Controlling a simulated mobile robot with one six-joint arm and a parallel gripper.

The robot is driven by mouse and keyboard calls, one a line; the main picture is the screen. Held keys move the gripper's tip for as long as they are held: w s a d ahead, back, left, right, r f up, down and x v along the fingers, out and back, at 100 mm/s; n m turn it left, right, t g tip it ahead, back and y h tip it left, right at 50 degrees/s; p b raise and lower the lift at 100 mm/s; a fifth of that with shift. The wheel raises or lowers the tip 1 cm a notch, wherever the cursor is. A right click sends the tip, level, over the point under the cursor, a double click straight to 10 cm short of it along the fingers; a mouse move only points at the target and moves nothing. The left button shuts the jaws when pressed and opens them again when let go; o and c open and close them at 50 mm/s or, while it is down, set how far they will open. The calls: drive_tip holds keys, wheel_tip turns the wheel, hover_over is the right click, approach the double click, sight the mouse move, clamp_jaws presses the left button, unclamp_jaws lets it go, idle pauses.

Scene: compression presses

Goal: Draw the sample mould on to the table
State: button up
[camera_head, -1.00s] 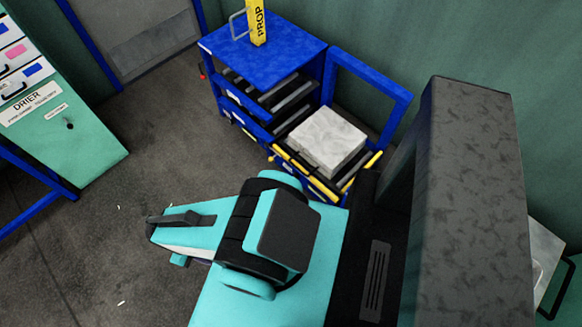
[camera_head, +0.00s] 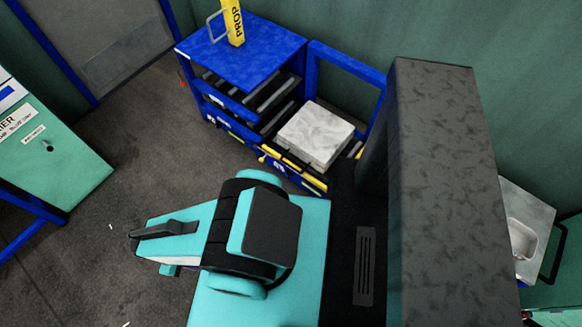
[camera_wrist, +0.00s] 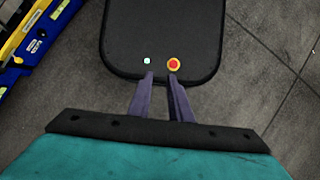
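A grey metal plate (camera_head: 516,203) with a rounded hollow and a black bar handle (camera_head: 554,256) shows at the right edge of the head view, partly hidden by my column; it may be the sample mould. A pale grey block (camera_head: 315,133) sits on the lower, pulled-out level of a blue rack (camera_head: 245,62); I cannot tell whether it is the mould instead. My gripper (camera_wrist: 161,80) shows in the wrist view with two purple fingers apart and nothing between them. It is away from both things, above the floor. No table is clearly identifiable.
A yellow prop (camera_head: 235,22) stands on the rack top. A blue frame (camera_head: 345,68) rises beside the rack. A green drier (camera_head: 50,150) stands at the left. Dark floor (camera_head: 90,240) lies open between drier and rack. A green wall (camera_head: 470,40) closes the back.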

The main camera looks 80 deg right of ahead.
drive_tip(key=w+d+f+m+g+h+b, duration=0.1)
drive_tip(key=d+f+m+g+h+b, duration=0.15)
drive_tip(key=d+f+b, duration=0.95)
drive_tip(key=w+d+f+m+g+h+b, duration=0.1)
drive_tip(key=d+f+m+b, duration=0.2)
drive_tip(key=d+f+b, duration=0.9)
drive_tip(key=m+g+h+b, duration=0.1)
drive_tip(key=m+g+b, duration=0.65)
drive_tip(key=b, duration=0.55)
approach(291, 167)
drive_tip(key=shift+w+a+r+t, duration=0.1)
drive_tip(key=shift+w+a+t, duration=0.05)
drive_tip(key=shift+w, duration=0.7)
drive_tip(key=shift+w+a+r+t, duration=0.1)
drive_tip(key=shift+w+a+t, duration=0.05)
drive_tip(key=shift+w, duration=0.75)
drive_tip(key=b+x, duration=0.2)
drive_tip(key=x, duration=1.1)
drive_tip(key=shift+s+d+f, duration=0.1)
drive_tip(key=shift+s, duration=0.25)
clamp_jaws()
